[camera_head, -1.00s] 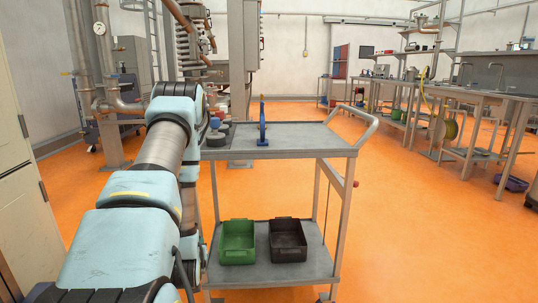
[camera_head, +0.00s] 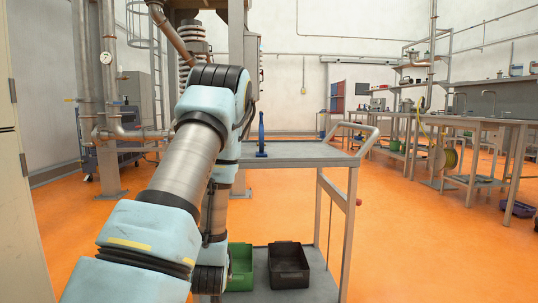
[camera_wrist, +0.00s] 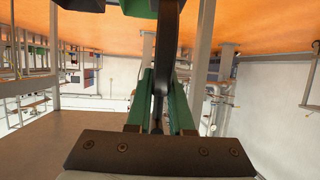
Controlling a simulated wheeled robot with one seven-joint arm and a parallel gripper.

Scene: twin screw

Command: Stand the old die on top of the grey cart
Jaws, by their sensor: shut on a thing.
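The grey cart (camera_head: 315,155) stands ahead, its upper shelf partly covered on the left by my arm. My gripper (camera_wrist: 160,95) shows in the wrist view, its green fingers shut on a dark, narrow, curved thing (camera_wrist: 168,45) seen edge-on. I take this to be the old die, but its face does not show. In the head view the gripper and the held thing are hidden behind my arm.
A blue upright tool (camera_head: 262,138) stands on the cart's upper shelf. A black bin (camera_head: 289,267) and a partly hidden green bin (camera_head: 240,267) sit on the lower shelf. The orange floor (camera_head: 430,240) right of the cart is clear.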

